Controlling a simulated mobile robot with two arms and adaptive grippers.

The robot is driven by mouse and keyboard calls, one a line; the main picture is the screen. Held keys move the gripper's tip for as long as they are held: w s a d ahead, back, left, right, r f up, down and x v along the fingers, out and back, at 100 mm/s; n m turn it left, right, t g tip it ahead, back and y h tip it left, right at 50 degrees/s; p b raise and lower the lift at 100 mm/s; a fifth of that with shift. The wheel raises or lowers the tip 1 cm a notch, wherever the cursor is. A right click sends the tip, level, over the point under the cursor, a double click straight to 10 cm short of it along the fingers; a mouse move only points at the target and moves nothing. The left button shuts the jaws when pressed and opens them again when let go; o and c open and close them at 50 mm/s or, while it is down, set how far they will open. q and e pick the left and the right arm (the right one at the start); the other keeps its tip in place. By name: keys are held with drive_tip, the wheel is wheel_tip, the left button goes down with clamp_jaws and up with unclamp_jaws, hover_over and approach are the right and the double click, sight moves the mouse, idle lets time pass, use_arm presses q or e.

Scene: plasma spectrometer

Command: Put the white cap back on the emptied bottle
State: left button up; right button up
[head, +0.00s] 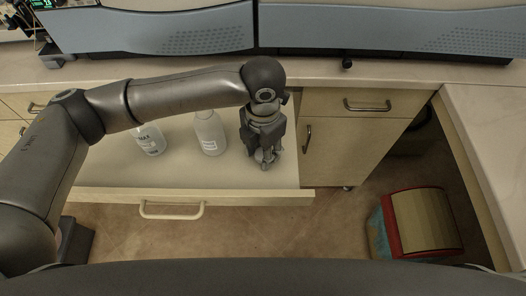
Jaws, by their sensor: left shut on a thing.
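My left gripper (266,160) points down over the right part of an open drawer (180,176). It is shut on a small pale thing between its fingertips that looks like the white cap, mostly hidden by the fingers. A white bottle (210,135) with a small label stands upright in the drawer, left of the gripper and apart from it. My right gripper is not in view.
The drawer's front with its handle (172,212) juts out over the floor. A cabinet door (340,150) is right of the drawer. Blue-grey instruments (390,27) stand on the counter behind. A red-edged box (425,222) is on the floor at the right.

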use_arm(q)
drive_tip(key=shift+r, duration=0.1)
drive_tip(key=shift+r, duration=0.5)
drive_tip(key=s+d+r, duration=0.3)
drive_tip(key=s+r, duration=0.9)
drive_tip(key=s, duration=0.1)
drive_tip(key=shift+s+d, duration=0.25)
drive_tip(key=shift+d, duration=0.1)
drive_tip(key=shift+f, duration=0.1)
drive_tip(key=shift+c, duration=0.2)
